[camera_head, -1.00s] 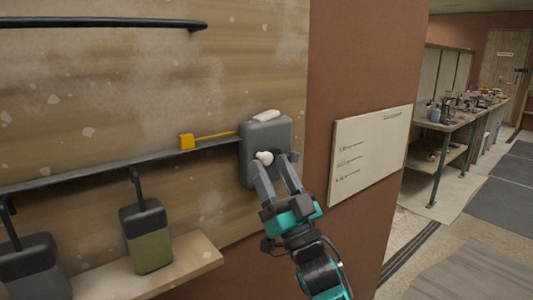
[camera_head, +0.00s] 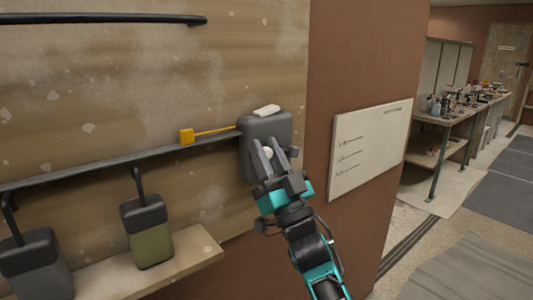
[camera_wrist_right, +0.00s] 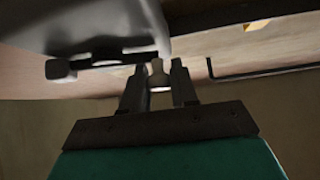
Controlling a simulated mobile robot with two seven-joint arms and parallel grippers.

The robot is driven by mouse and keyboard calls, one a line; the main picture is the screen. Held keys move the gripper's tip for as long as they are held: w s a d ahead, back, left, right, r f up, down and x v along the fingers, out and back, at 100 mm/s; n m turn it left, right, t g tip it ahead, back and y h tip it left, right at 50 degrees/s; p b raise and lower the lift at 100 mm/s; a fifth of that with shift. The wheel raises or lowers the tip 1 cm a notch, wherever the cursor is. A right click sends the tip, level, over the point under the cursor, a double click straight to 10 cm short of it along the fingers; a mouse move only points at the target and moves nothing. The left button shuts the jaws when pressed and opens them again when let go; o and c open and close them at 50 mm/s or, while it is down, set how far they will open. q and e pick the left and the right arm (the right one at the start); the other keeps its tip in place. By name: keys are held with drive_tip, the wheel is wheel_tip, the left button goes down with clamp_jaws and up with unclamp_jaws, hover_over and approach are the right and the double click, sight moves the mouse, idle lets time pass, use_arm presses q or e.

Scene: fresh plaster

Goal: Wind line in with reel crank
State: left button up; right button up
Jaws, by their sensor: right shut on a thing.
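The grey reel box (camera_head: 252,133) is fixed to the wall at the right end of a dark rail, with a white piece (camera_head: 266,110) on top. A thin yellow line (camera_head: 213,131) runs from its left side to a yellow block (camera_head: 186,136). My right gripper (camera_head: 268,153) is at the reel's front, shut on the pale crank knob (camera_head: 267,151). In the right wrist view the knob (camera_wrist_right: 158,75) sits between the fingers (camera_wrist_right: 159,88), beside a dark crank bar (camera_wrist_right: 112,60). The gripper hides much of the crank in the head view. My left gripper is not in view.
Two lidded containers, one olive (camera_head: 149,237) and one grey (camera_head: 37,268), hang at lower left by a pale shelf (camera_head: 190,256). A white sign (camera_head: 365,150) is on the red wall at right. A cluttered workbench (camera_head: 447,120) stands farther back.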

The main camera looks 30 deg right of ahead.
sight(252, 175)
clamp_jaws()
drive_tip(key=shift+f+n+y, duration=0.1)
drive_tip(key=shift+n+y, duration=0.4)
drive_tip(key=shift+n, duration=0.1)
drive_tip(key=n+y, duration=0.3)
drive_tip(key=f+n+g+y, duration=0.1)
drive_tip(key=n+y, duration=0.2)
drive_tip(key=shift+a+b, duration=0.1)
drive_tip(key=shift+b, duration=0.2)
drive_tip(key=shift+w+d+f+n+g+y+p, duration=0.1)
drive_tip(key=shift+d+f+n+g+y+p, duration=0.65)
drive_tip(key=shift+n+g, duration=2.05)
drive_tip(key=shift+s+d+f+n+g+y+b, duration=0.15)
drive_tip(key=shift+f+n+g+y, duration=1.15)
drive_tip(key=shift+n, duration=2.7)
drive_tip(key=shift+w+d+f+n+g+y+p, duration=0.2)
drive_tip(key=shift+d+n+g+y+p, duration=0.3)
drive_tip(key=shift+n+g+y, duration=2.3)
drive_tip(key=shift+d+f+n+h, duration=0.1)
drive_tip(key=shift+f+n+h, duration=0.05)
drive_tip(key=shift+n+h, duration=0.85)
